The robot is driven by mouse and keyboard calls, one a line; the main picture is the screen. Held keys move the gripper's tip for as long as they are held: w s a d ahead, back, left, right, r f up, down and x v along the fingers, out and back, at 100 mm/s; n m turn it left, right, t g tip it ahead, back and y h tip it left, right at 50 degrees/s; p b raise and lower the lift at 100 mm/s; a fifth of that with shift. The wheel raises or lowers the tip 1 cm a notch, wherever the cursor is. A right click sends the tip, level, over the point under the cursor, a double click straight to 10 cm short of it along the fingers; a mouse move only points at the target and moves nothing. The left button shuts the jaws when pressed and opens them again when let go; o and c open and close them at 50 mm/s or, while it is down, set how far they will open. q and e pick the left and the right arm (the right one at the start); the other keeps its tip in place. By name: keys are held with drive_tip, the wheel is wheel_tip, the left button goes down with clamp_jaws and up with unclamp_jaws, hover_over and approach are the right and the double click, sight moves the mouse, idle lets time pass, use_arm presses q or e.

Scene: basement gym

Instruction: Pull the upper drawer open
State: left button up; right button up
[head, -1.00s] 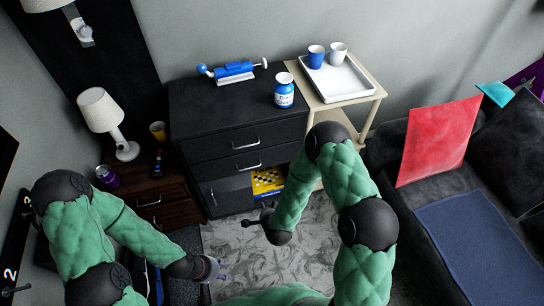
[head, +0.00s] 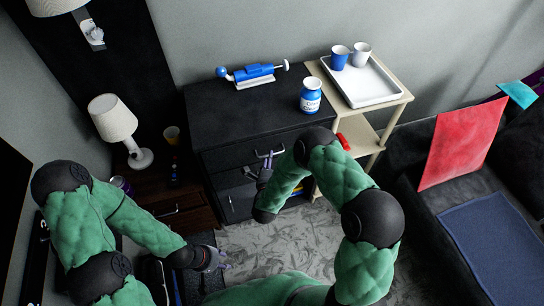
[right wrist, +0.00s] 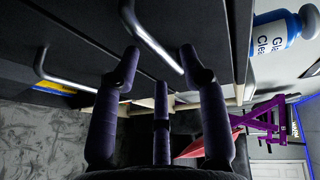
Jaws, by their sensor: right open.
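The black cabinet (head: 215,118) stands against the wall. Its upper drawer (head: 228,157) is closed, with a silver bar handle (head: 268,153) that also shows in the right wrist view (right wrist: 155,42). My right gripper (head: 262,172) is open at the drawer front, just below this handle in the head view. In the right wrist view my right gripper's fingers (right wrist: 160,65) are spread, with the upper handle ahead of and between their tips; contact is unclear. The lower handle (right wrist: 60,72) is left of the fingers there. My left gripper (head: 215,259) hangs low at left, away from the cabinet; its jaw gap is unclear.
On the cabinet are a blue-and-white bottle (head: 310,96) and a blue device (head: 253,74). A side table (head: 398,100) with a white tray (head: 362,90) and cups stands right. A nightstand (head: 190,212) with a lamp (head: 114,120) stands left. Grey rug lies in front.

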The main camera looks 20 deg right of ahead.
drive_tip(key=shift+b+x, duration=0.35)
drive_tip(key=shift+x, duration=1.5)
clamp_jaws()
